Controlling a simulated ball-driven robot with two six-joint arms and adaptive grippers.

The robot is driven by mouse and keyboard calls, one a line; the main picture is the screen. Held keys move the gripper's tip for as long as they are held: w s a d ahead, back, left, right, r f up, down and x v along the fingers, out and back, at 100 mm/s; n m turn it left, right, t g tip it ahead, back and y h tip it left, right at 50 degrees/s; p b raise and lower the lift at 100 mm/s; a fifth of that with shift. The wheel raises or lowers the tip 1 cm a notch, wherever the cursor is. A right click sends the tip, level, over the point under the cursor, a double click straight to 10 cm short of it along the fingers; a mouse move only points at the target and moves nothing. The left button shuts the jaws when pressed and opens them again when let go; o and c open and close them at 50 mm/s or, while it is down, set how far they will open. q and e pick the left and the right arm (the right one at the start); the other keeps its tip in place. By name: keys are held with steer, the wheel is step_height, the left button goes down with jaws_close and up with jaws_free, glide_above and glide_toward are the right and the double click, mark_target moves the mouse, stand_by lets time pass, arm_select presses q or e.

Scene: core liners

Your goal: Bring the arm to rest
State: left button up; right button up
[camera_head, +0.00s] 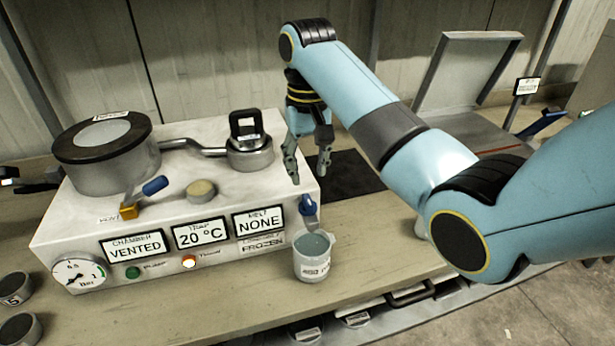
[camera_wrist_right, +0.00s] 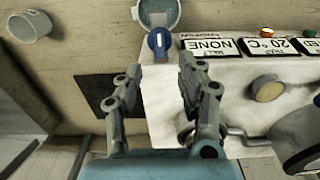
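My right arm comes in from the right in the head view and reaches over the right end of a white apparatus (camera_head: 95,227). Its gripper (camera_head: 308,175) points down beside the small lidded pot (camera_head: 250,155), near the apparatus's right edge. In the right wrist view the two fingers of this gripper (camera_wrist_right: 158,75) stand apart with nothing between them. A blue-handled tap (camera_head: 308,207) on the apparatus front shows beyond the fingertips in the wrist view (camera_wrist_right: 159,42). I cannot make out my left gripper in either view.
A labelled beaker (camera_head: 312,265) stands below the tap. A large lidded chamber (camera_head: 108,160) is at the left of the apparatus. A dark mat (camera_head: 350,178) lies right of it. A pale cup (camera_wrist_right: 30,26) shows in the wrist view.

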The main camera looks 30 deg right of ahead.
stand_by(0.5)
steer(key=s+f+n+t, duration=0.15)
steer(key=s+f, duration=0.35)
steer(key=s, duration=0.6)
steer(key=s+a+r+n+t, duration=0.1)
steer(key=s+r, duration=0.1)
steer(key=s, duration=0.6)
steer(key=s+a+r+n+t, duration=0.1)
steer(key=s+r+n, duration=0.15)
steer(key=s, duration=0.55)
steer(key=s+d+f+m+g+b, duration=0.2)
steer(key=f+b, duration=1.2)
steer(key=f, duration=2.8)
steer(key=s+d+f+b, duration=0.1)
steer(key=s+f+b, duration=0.4)
steer(key=s+f, duration=0.4)
steer(key=s+d+f+b, duration=0.1)
steer(key=s+f+b, duration=0.4)
steer(key=s+f, duration=0.4)
step_height(320, 180, down, 7)
steer(key=shift+s+n+h, duration=0.4)
